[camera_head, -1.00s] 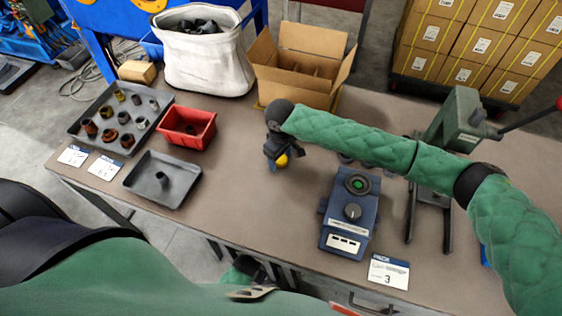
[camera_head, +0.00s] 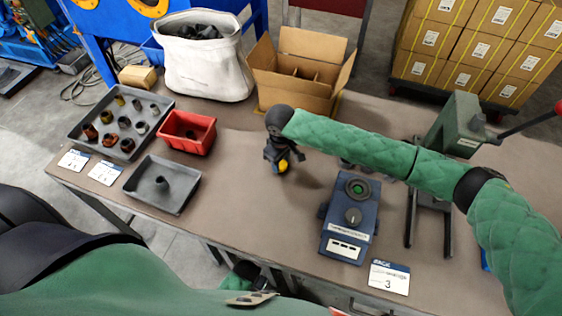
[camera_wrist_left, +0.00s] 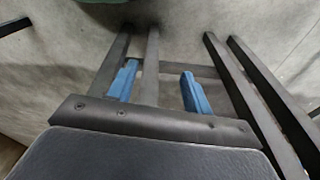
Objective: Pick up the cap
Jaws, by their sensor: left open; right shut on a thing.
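My right gripper (camera_head: 281,168) hangs over the middle of the table and points down. It is shut on a small yellow piece (camera_head: 283,166), mostly hidden by the fingers; it may be the cap, but I cannot tell for sure. The gripper is left of the blue device (camera_head: 349,217) with a green round spot and a dark knob. My left gripper (camera_wrist_left: 160,82) shows in the left wrist view with its two blue fingers apart and nothing between them. It is away from the tabletop, over the grey floor.
A grey tray (camera_head: 111,151) holds several small brown and dark parts. A red bin (camera_head: 187,146) and a grey tray (camera_head: 140,203) with one dark post lie beside it. An open cardboard box (camera_head: 290,94) and white bag (camera_head: 205,75) stand behind. A green press (camera_head: 455,122) stands right.

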